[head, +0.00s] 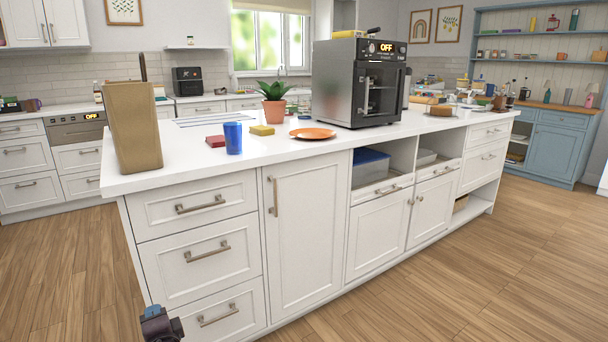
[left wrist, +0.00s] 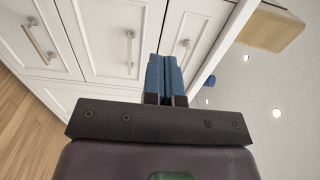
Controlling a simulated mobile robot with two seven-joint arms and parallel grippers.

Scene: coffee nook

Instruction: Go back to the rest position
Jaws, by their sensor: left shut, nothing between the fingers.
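My left gripper (head: 153,312) shows at the bottom left of the head view, low in front of the white island's drawers. In the left wrist view its two blue fingers (left wrist: 165,78) are together with nothing between them. They are in front of the white drawer fronts (left wrist: 105,40) and apart from any object. My right gripper is not in either view.
The white island (head: 300,170) fills the middle. On its top are a tan container (head: 134,128), a blue cup (head: 233,138), an orange plate (head: 312,133), a potted plant (head: 274,105) and an oven (head: 350,85). Wooden floor (head: 500,270) lies clear at the right.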

